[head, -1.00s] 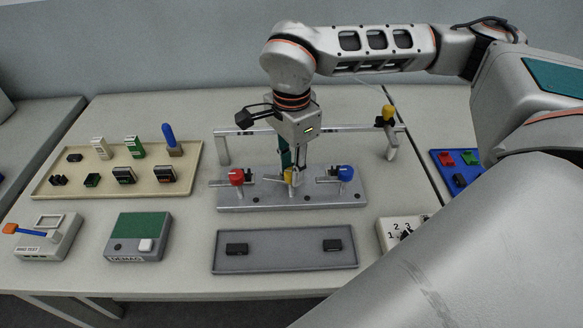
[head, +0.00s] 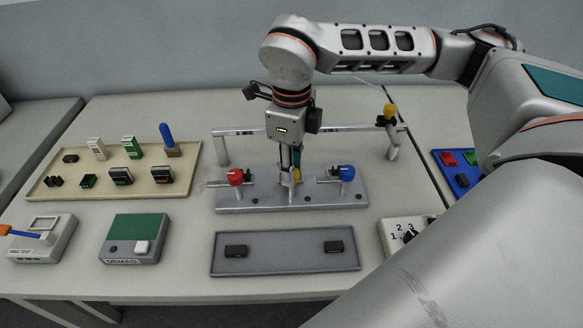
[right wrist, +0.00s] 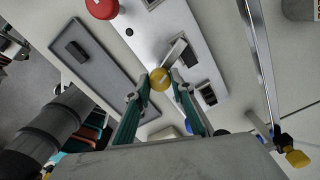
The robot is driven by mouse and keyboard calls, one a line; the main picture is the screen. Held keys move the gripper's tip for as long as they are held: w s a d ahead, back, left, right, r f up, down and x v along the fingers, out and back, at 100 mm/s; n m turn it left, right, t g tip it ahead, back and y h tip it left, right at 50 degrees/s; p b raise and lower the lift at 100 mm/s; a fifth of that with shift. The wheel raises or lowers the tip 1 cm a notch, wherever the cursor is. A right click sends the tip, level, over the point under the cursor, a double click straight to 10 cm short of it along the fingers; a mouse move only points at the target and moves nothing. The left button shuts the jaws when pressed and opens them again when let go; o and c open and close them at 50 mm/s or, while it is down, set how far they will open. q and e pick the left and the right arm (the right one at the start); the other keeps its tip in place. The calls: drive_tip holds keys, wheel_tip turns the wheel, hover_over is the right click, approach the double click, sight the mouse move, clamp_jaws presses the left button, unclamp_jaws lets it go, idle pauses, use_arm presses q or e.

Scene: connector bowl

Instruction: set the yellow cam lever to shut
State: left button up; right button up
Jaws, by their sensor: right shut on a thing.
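The yellow cam lever (head: 298,174) stands in the middle of the grey fixture block (head: 268,206), between a red knob (head: 235,177) and a blue knob (head: 347,173). My right gripper (head: 296,178) points down at the lever and partly hides it in the head view. In the right wrist view the lever's round yellow knob (right wrist: 160,79) sits between the two fingertips, and a flat metal arm runs from it over the block. The right gripper is shut on the yellow lever. My left gripper is not in view.
A metal rail (head: 220,150) on posts runs behind the block, with a yellow-topped clamp (head: 390,112) at its right. A grey tray (head: 290,265) with two black parts lies in front. A beige tray (head: 50,187) and a green-topped box (head: 138,225) are left.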

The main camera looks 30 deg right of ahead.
drive_tip(key=shift+m, duration=2.2)
drive_tip(key=o, duration=1.1)
drive_tip(key=shift+r, duration=0.1)
wheel_tip(320, 180, up, 12)
drive_tip(key=shift+s, duration=0.1)
